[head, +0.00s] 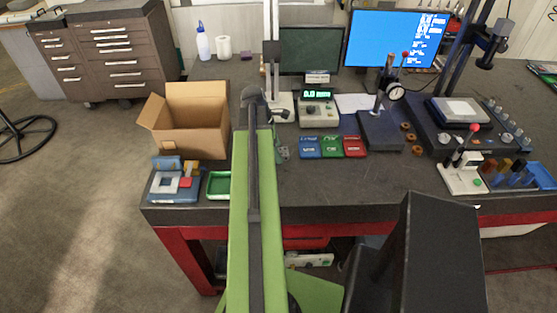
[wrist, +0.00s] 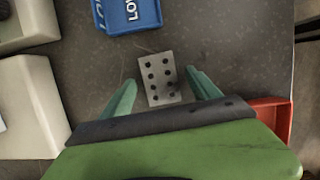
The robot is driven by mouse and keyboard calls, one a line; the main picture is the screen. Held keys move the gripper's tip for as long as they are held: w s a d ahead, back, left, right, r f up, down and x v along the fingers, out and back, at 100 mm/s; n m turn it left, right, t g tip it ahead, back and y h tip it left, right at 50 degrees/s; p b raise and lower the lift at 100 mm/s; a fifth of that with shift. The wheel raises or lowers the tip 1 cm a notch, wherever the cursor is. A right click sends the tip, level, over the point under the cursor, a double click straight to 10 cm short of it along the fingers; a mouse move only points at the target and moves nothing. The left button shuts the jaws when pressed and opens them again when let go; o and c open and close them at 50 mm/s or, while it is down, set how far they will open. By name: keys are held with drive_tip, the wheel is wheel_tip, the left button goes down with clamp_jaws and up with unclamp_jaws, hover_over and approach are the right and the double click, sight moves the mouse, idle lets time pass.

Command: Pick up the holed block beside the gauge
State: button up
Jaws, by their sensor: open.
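The holed block (wrist: 160,78) is a small pale grey block with two rows of dark round holes. In the wrist view it lies on the dark bench top, slightly tilted in the picture. My gripper (wrist: 159,77) is open, with one green finger on each side of the block and a gap visible on both sides. In the head view the gauge with a lit green readout (head: 318,107) stands at the back of the bench. I cannot make out the block in the head view.
A blue tray (wrist: 130,14) marked with letters lies above the block in the wrist view, and a red tray (wrist: 272,112) is at right. Beige housings (wrist: 40,88) stand at left. In the head view an open cardboard box (head: 188,125) sits left of my arm.

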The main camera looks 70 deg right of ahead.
drive_tip(key=shift+f, duration=0.1)
clamp_jaws()
idle(0.4)
